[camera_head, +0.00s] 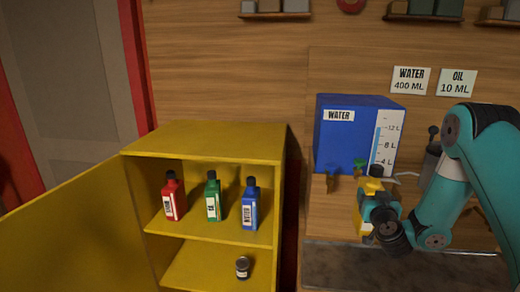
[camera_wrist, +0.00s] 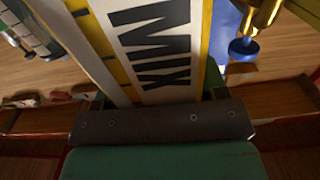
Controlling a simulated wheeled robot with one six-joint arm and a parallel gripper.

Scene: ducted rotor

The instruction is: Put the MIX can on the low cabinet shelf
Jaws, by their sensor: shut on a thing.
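The MIX can (camera_wrist: 212,40) fills the upper middle of the wrist view, yellow with a white panel and the black word MIX. In the head view the yellow can (camera_head: 364,228) is at the right, partly hidden by my gripper (camera_head: 376,208). My gripper is shut on the can, in front of the blue water tank. The yellow cabinet (camera_head: 205,139) stands left of it with its door open. Its low shelf (camera_head: 200,270) holds a small dark jar (camera_head: 243,267) toward the right; the shelf's left part looks bare.
Red (camera_head: 173,198), green (camera_head: 212,199) and blue (camera_head: 250,205) bottles stand on the upper cabinet shelf. The open door (camera_head: 75,240) extends to the left. The blue water tank (camera_head: 345,140) stands behind my gripper. A grey counter surface (camera_head: 335,265) is below.

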